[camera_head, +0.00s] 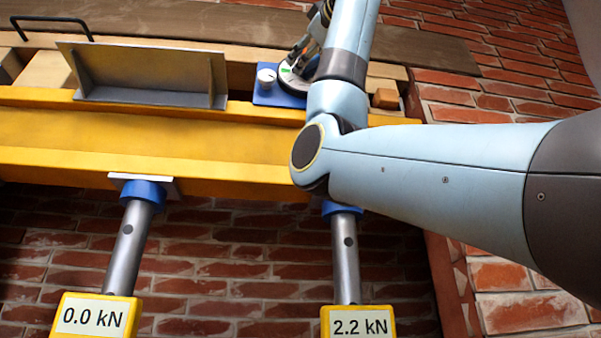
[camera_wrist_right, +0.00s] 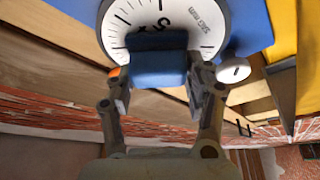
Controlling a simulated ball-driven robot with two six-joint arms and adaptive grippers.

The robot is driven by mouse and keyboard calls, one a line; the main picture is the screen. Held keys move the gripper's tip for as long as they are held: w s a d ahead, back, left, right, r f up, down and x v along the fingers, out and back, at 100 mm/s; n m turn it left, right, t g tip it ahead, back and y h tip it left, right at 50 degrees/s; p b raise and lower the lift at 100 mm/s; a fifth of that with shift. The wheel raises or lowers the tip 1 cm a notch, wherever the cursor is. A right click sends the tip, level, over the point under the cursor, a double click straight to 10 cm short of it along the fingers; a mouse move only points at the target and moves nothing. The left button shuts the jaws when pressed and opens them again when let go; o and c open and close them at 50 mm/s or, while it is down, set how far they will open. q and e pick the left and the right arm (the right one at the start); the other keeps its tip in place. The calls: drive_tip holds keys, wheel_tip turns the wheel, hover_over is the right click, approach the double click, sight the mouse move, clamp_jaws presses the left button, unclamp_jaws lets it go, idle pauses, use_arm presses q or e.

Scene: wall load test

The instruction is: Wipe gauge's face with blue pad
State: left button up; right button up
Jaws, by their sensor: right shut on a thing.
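The gauge (camera_wrist_right: 190,18) has a round white face with black marks and numerals. It sits on a blue base (camera_wrist_right: 255,22), which also shows in the head view (camera_head: 276,99). My right gripper (camera_wrist_right: 158,78) is shut on the blue pad (camera_wrist_right: 158,69). The pad overlaps the near part of the face in the wrist view; I cannot tell whether it touches. In the head view, my right gripper (camera_head: 299,60) is over the gauge, partly hidden by my right arm. My left gripper is out of view.
A white knob (camera_wrist_right: 234,69) stands beside the gauge. A yellow beam (camera_head: 150,133) runs below, borne by two grey jacks with readouts of 0.0 kN (camera_head: 93,318) and 2.2 kN (camera_head: 360,326). A grey steel angle (camera_head: 145,78) lies left of the gauge. Brick wall surrounds.

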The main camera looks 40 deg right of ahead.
drive_tip(key=s+d, duration=0.2)
drive_tip(key=d, duration=0.2)
drive_tip(key=shift+w+a+b, duration=0.1)
drive_tip(key=shift+w+a, duration=0.25)
drive_tip(key=shift+a, duration=0.4)
drive_tip(key=shift+w+a+b, duration=0.15)
drive_tip(key=shift+w+a, duration=0.25)
drive_tip(key=shift+a, duration=0.3)
drive_tip(key=shift+w+a+b, duration=0.1)
drive_tip(key=shift+w+a, duration=0.25)
drive_tip(key=shift+a, duration=0.4)
drive_tip(key=shift+w+a, duration=0.6)
drive_tip(key=shift+a, duration=0.3)
drive_tip(key=shift+w+a, duration=0.55)
drive_tip(key=shift+a, duration=0.3)
drive_tip(key=shift+s, duration=0.15)
drive_tip(key=shift+s+a+b, duration=0.3)
drive_tip(key=shift+s+a, duration=0.2)
drive_tip(key=shift+s, duration=0.3)
drive_tip(key=shift+s+a+b, duration=0.25)
drive_tip(key=shift+s+a, duration=0.2)
drive_tip(key=shift+s, duration=0.35)
drive_tip(key=shift+s+a+b, duration=0.3)
drive_tip(key=shift+s+a, duration=0.2)
drive_tip(key=shift+s, duration=0.3)
drive_tip(key=shift+s, duration=0.1)
